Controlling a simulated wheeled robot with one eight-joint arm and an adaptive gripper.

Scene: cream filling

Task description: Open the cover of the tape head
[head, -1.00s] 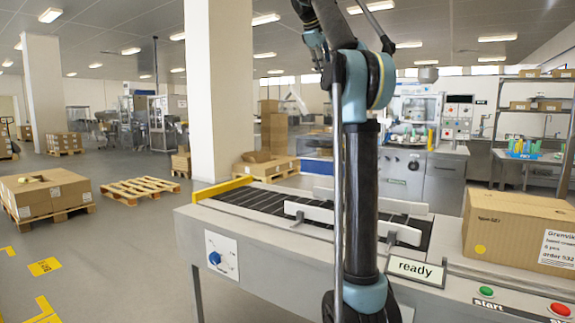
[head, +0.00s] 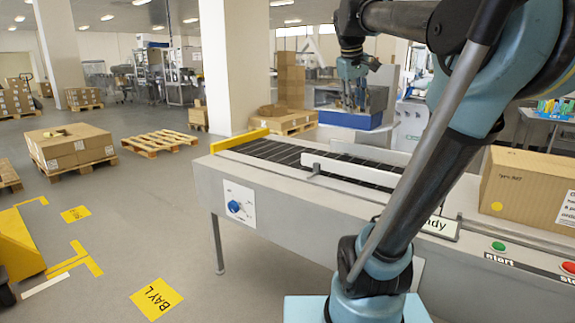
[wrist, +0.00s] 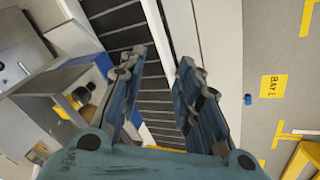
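My gripper (head: 355,100) hangs fingers down in the head view, in front of a blue and grey unit (head: 375,118) beyond the conveyor. In the wrist view my gripper (wrist: 158,65) has its two fingers well apart, with nothing between them but the view of the dark conveyor rollers (wrist: 115,25). I cannot clearly identify the tape head or its cover in either view. My arm hides part of the line on the right.
The conveyor (head: 265,148) has a pale guide rail (head: 345,171). A blue knob (head: 234,207) is on its side. A cardboard box (head: 520,185) stands at the right, near the green start button (head: 498,246). Open floor with a pallet (head: 158,142) lies left.

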